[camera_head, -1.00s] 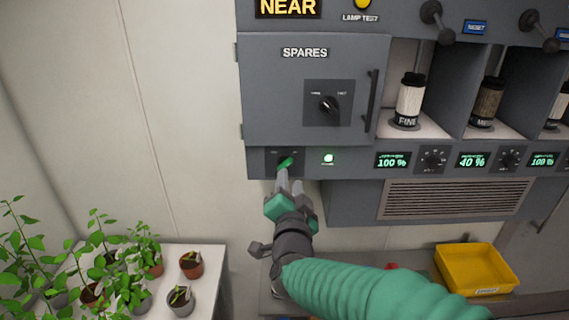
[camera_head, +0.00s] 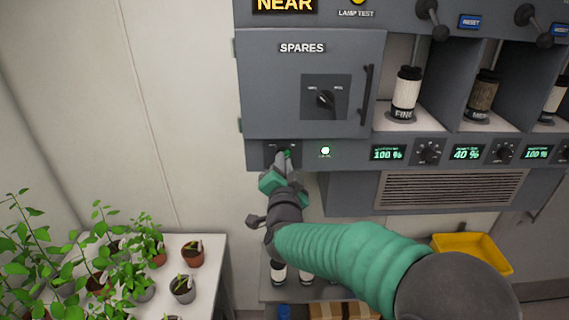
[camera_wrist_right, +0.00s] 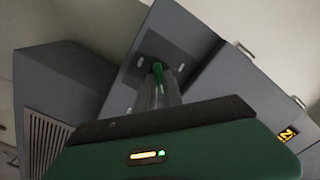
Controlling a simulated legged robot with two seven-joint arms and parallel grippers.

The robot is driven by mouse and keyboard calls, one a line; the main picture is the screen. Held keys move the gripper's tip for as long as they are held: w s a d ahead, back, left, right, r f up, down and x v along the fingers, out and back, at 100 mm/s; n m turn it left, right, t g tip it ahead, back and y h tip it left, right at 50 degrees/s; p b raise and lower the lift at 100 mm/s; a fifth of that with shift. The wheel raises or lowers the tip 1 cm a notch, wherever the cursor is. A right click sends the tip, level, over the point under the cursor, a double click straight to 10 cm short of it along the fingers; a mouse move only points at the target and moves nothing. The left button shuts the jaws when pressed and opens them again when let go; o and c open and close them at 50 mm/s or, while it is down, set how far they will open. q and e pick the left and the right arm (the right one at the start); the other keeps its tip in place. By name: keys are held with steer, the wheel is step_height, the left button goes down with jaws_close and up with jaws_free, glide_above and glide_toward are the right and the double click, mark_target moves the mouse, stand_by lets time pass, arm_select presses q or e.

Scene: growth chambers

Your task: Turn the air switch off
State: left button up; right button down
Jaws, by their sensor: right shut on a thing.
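The switch (camera_head: 287,152) has a small green lever on a dark plate, low on the grey panel below the SPARES door. My right gripper (camera_head: 283,163) reaches up to it from below and is shut on the lever. The fingers hide most of the lever in the head view, and the plate's lettering is too small to read. In the right wrist view, the green lever (camera_wrist_right: 158,71) shows at the tips of my right gripper (camera_wrist_right: 158,90). A green lamp (camera_head: 325,151) is lit just right of the switch. My left gripper is not in view.
A vent grille (camera_head: 448,190) juts out at lower right. Potted plants stand on a white table (camera_head: 212,262) at lower left. A yellow tray (camera_head: 480,252) sits at right.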

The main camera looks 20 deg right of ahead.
stand_by(0.3)
steer(key=shift+n, duration=0.3)
steer(key=shift+a+r+n+p, duration=0.1)
steer(key=shift+n+p, duration=1.25)
steer(key=shift+n, duration=2.95)
steer(key=shift+r+n+p, duration=0.1)
steer(key=shift+n+p, duration=1.25)
steer(key=shift+n, duration=2.95)
